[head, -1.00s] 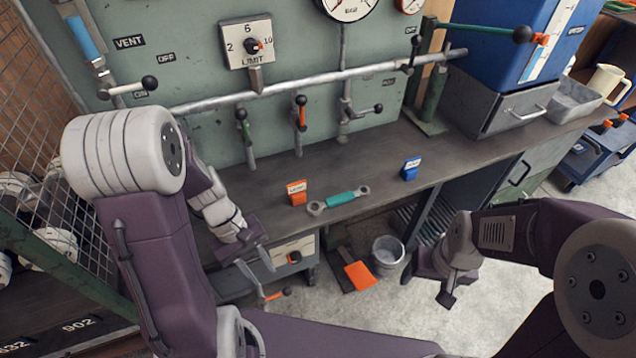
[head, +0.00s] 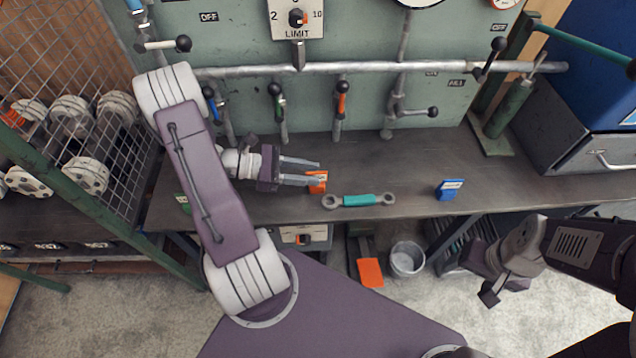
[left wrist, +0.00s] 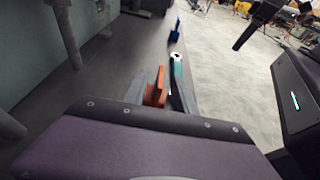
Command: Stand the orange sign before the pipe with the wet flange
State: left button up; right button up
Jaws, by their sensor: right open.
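The orange sign (head: 317,184) stands on the dark bench top. My left gripper (head: 320,174) is open around it, one finger on each side. In the left wrist view the orange sign (left wrist: 156,92) sits between the fingers, closer to the left one. Several pipes come down behind the bench, among them a green-handled pipe (head: 282,122), an orange-handled pipe (head: 338,118) and a black-handled pipe (head: 389,122). A blue-handled pipe (head: 227,125) is partly hidden by my left arm. I cannot tell which flange is wet. My right gripper (head: 488,296) is open and empty, before the bench.
A teal-gripped wrench (head: 358,200) lies right of the orange sign. A blue sign (head: 449,189) stands further right, and a green sign (head: 183,203) shows at the left end. A bucket (head: 406,260) is on the floor. The bench between wrench and blue sign is clear.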

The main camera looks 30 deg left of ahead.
pick_arm(q)
jog(key=shift+w+d+f, duration=0.1)
jog(key=shift+w, duration=0.05)
jog(key=b+x, duration=0.2)
jog(key=x, duration=0.3)
jog(key=shift+c, duration=0.6)
grip_shut()
dwell(0.6)
